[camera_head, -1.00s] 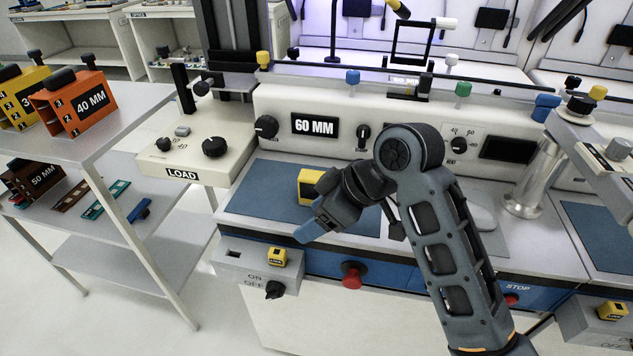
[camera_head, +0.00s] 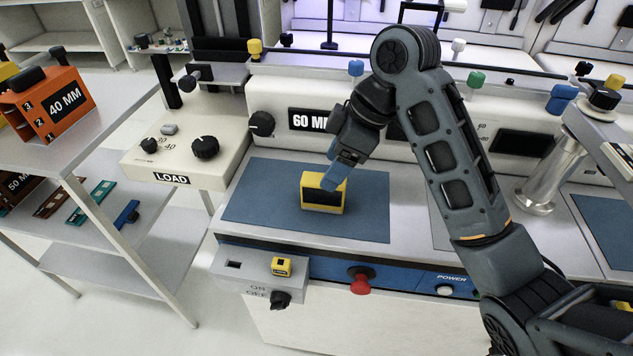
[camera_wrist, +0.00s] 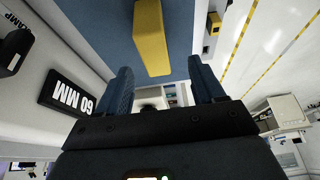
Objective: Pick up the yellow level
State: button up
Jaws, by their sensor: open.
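The yellow level (camera_head: 309,195), a boxy yellow block with a dark face, stands on the blue mat (camera_head: 262,190) of the bench. In the wrist view its yellow top (camera_wrist: 151,38) shows ahead of the fingers, roughly centred between them. My gripper (camera_head: 333,180) is at the level's upper right in the head view, pointing down and covering a little of it. In the wrist view my gripper (camera_wrist: 161,66) is open, with its two blue fingers apart and nothing between them. Whether a finger touches the level cannot be told.
The cream machine (camera_head: 390,143) with a 60 MM display stands behind the mat. The LOAD box (camera_head: 180,160) is at the left. A switch box (camera_head: 235,278) with a small yellow piece (camera_head: 282,266) and a red button (camera_head: 361,280) are at the front. The mat around the level is clear.

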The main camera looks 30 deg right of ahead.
aim_at(323, 193)
jog(key=shift+b+x, duration=1.05)
jog(key=shift+x, duration=0.45)
jog(key=shift+d+x, duration=0.15)
jog(key=shift+x, duration=1.05)
jog(key=shift+d+x, duration=0.15)
jog(key=shift+x, duration=1)
jog(key=shift+w, duration=0.2)
jog(key=c, duration=1.1)
jog(key=shift+c, duration=0.2)
